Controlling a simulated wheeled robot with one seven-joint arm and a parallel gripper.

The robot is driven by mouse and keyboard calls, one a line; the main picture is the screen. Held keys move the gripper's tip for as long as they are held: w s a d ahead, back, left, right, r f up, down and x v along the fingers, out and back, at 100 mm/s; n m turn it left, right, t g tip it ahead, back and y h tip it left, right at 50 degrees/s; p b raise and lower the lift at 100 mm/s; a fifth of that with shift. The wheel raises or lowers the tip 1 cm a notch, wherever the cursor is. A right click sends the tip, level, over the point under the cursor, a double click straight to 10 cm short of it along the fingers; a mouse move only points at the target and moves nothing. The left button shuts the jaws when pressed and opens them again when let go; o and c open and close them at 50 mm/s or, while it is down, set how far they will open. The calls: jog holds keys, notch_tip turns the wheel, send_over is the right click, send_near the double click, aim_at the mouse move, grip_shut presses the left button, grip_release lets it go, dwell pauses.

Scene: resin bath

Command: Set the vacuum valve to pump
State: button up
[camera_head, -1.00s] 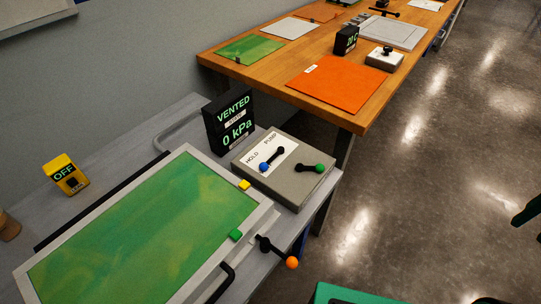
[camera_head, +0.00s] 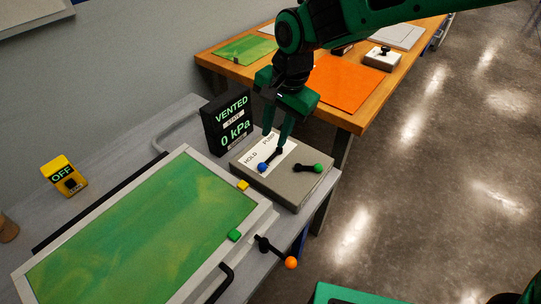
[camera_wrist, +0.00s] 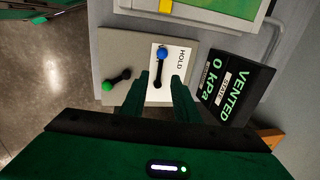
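The vacuum valve is a black lever with a blue ball end (camera_head: 263,167) on a grey valve box (camera_head: 300,190). The lever also shows in the wrist view (camera_wrist: 161,66). My green gripper (camera_head: 274,141) is open and points down over the box. In the wrist view its fingertips (camera_wrist: 160,75) appear on either side of the lever's black pivot end, with nothing held. Contact cannot be told. PUMP is partly hidden by a finger in the head view.
A black display (camera_head: 230,122) behind the box reads VENTED, 0 kPa. A second lever with a green ball (camera_head: 318,168) is close on the right. The green framed panel (camera_head: 140,230), an orange-ball lever (camera_head: 291,263) and a yellow OFF box (camera_head: 64,176) are nearby.

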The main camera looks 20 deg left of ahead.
aim_at(267, 162)
jog(key=f, duration=0.3)
jog(key=a+f, duration=0.1)
jog(key=f, duration=0.3)
jog(key=a+f, duration=0.1)
jog(key=f, duration=0.2)
jog(key=shift+w+a+f, duration=0.1)
jog(key=shift+w+f, duration=0.15)
jog(key=shift+w, duration=0.1)
jog(key=shift+c, duration=0.7)
grip_shut()
